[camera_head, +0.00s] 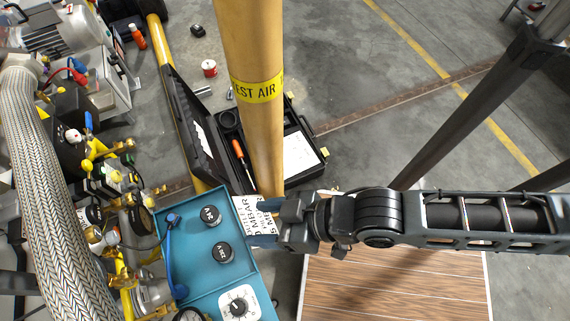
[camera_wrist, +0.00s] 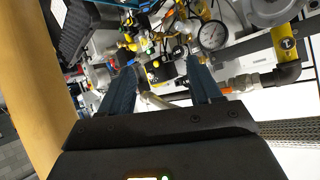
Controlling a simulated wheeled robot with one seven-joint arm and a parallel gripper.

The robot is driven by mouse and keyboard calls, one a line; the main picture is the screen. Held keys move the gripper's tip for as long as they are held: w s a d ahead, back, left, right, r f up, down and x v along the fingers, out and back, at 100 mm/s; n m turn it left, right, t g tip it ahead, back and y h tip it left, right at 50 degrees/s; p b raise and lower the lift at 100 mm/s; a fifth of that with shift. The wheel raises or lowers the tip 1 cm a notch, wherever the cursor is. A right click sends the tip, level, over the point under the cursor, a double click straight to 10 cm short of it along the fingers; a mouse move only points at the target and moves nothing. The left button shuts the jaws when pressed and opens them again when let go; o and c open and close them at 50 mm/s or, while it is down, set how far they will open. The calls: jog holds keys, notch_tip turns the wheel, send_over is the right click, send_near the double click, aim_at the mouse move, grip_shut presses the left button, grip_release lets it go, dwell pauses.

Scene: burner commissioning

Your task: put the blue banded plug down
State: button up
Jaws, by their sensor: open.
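My gripper (camera_head: 256,222) reaches in from the right in the head view, over the right edge of a teal box (camera_head: 198,262). In the wrist view its two dark blue fingers (camera_wrist: 165,70) stand wide apart. No plug shows held between them; only background pipework is seen there. I cannot make out a blue banded plug for certain in either view. A blue hose or lead (camera_head: 170,258) with dark ends lies along the left side of the teal box, but I cannot tell whether it is related.
A yellow upright pipe (camera_head: 250,130) stands close behind my gripper. An open black tool case (camera_head: 296,124) lies beyond it. A braided hose (camera_head: 35,170) and brass fittings crowd the left. A wooden-topped surface (camera_head: 395,285) below my arm is bare. A gauge (camera_wrist: 212,36) shows in the wrist view.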

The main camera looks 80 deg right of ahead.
jog(key=s+d+r+n+t, duration=0.1)
jog(key=s+d+r, duration=0.1)
jog(key=r, duration=0.5)
jog(key=s+d+r+t, duration=0.2)
jog(key=s+r, duration=0.2)
jog(key=r, duration=0.4)
jog(key=shift+s+n+t, duration=0.25)
jog(key=shift+n+t, duration=0.05)
jog(key=shift+n, duration=0.1)
